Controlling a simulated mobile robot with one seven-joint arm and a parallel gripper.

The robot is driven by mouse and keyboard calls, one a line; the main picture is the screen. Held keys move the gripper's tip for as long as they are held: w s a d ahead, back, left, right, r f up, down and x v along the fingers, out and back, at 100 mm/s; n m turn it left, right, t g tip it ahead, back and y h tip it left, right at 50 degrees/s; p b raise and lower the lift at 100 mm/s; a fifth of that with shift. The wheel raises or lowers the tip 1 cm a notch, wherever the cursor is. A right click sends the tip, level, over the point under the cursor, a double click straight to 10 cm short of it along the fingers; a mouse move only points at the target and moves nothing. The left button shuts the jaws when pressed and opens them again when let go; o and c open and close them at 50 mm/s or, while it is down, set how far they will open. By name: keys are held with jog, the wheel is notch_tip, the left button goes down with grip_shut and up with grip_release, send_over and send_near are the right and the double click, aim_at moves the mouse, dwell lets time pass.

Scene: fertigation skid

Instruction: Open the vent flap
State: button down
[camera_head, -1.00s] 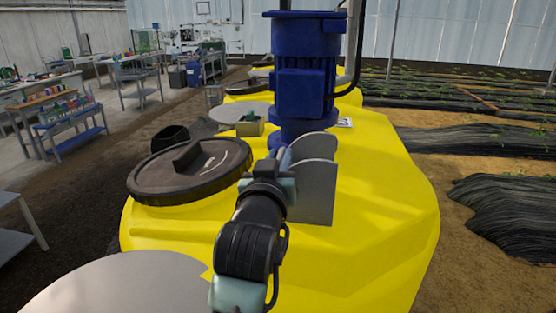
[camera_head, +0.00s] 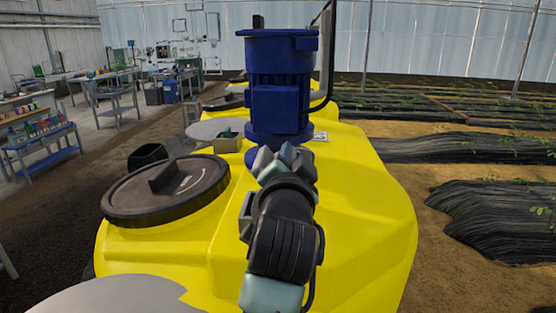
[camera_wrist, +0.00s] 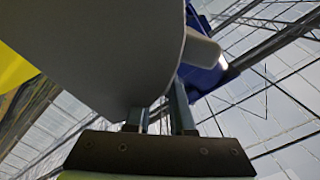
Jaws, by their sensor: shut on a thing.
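The vent flap (camera_wrist: 100,50) fills the upper left of the wrist view as a large pale grey plate with a curved edge and a rounded tab at its right. My gripper (camera_wrist: 163,105) is shut on the flap at its lower right edge; the exact contact is partly hidden by the plate.
The blue motor (camera_head: 280,95) stands just behind my gripper. A round black lid (camera_head: 165,190) with a raised handle lies to the left on the yellow tank (camera_head: 375,215). Soil and black-covered beds lie to the right.

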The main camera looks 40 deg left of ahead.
jog(key=w+d+f+m+b, duration=0.1)
jog(key=w+d+f+m, duration=0.1)
jog(key=d+m, duration=0.4)
jog(key=shift+w+f+m, duration=0.25)
jog(key=shift+w+m, duration=0.6)
jog(key=shift+m, duration=0.25)
jog(key=shift+f, duration=0.1)
jog(key=c, duration=0.8)
grip_release()
jog(key=shift+a, duration=0.1)
jog(key=shift+s, duration=0.1)
